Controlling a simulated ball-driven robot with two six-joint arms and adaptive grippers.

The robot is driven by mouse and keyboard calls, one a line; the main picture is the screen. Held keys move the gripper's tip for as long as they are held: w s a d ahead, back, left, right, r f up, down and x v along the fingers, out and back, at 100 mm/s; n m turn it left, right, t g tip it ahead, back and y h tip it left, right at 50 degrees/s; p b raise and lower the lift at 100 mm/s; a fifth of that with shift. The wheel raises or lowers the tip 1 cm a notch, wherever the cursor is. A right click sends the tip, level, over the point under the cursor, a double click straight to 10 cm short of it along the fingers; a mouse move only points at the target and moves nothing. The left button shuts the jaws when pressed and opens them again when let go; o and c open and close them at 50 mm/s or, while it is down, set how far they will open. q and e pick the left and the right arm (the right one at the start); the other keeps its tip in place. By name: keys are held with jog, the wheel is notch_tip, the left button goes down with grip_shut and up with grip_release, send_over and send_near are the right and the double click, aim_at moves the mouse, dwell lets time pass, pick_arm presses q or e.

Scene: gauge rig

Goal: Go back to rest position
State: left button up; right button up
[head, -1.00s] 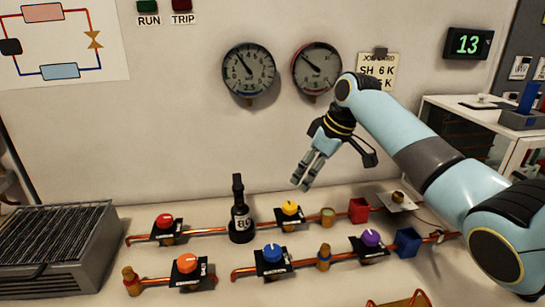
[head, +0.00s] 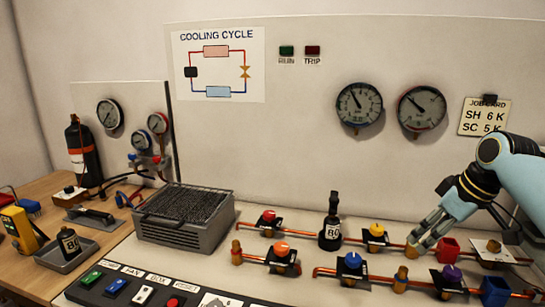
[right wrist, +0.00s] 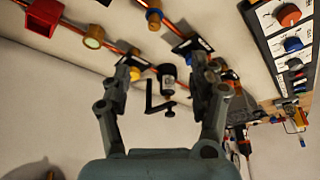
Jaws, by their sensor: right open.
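My right gripper (head: 423,236) hangs above the right part of the bench, empty and open. In the right wrist view its two fingers (right wrist: 165,80) stand apart with nothing between them. Below and beside it on the bench are a red block (head: 447,249), a yellow knob (head: 376,230) and a purple knob (head: 452,272). I cannot tell the exact gap to the red block. My left gripper is not in view.
Copper pipes carry several coloured knobs, including a blue one (head: 353,260). A grey finned unit (head: 185,222) sits further left. Gauges (head: 359,105) hang on the wall. The air before the wall is clear.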

jog(key=s+a+f+m+h, duration=0.1)
jog(key=s+a+f, duration=0.15)
jog(key=s, duration=0.55)
jog(key=s+a+f+m, duration=0.1)
jog(key=s+f, duration=0.3)
jog(key=s, duration=0.4)
jog(key=s+a+r+m+h, duration=0.1)
jog(key=s+r+m, duration=0.1)
jog(key=s, duration=0.8)
jog(key=s+a+r+m+h, duration=0.1)
jog(key=s, duration=0.8)
notch_tip(320, 180, down, 34)
jog(key=s+d+g+b, duration=0.2)
jog(key=d+b, duration=0.1)
jog(key=b, duration=0.5)
pick_arm(q)
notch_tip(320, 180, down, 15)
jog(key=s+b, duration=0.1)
jog(key=b, duration=0.5)
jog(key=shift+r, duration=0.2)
pick_arm(e)
jog(key=s+f, duration=1.8)
jog(key=f, duration=0.4)
jog(key=shift+s+d+m+g, duration=0.25)
jog(key=shift+s+m+g, duration=0.1)
jog(key=shift+m+g, duration=0.05)
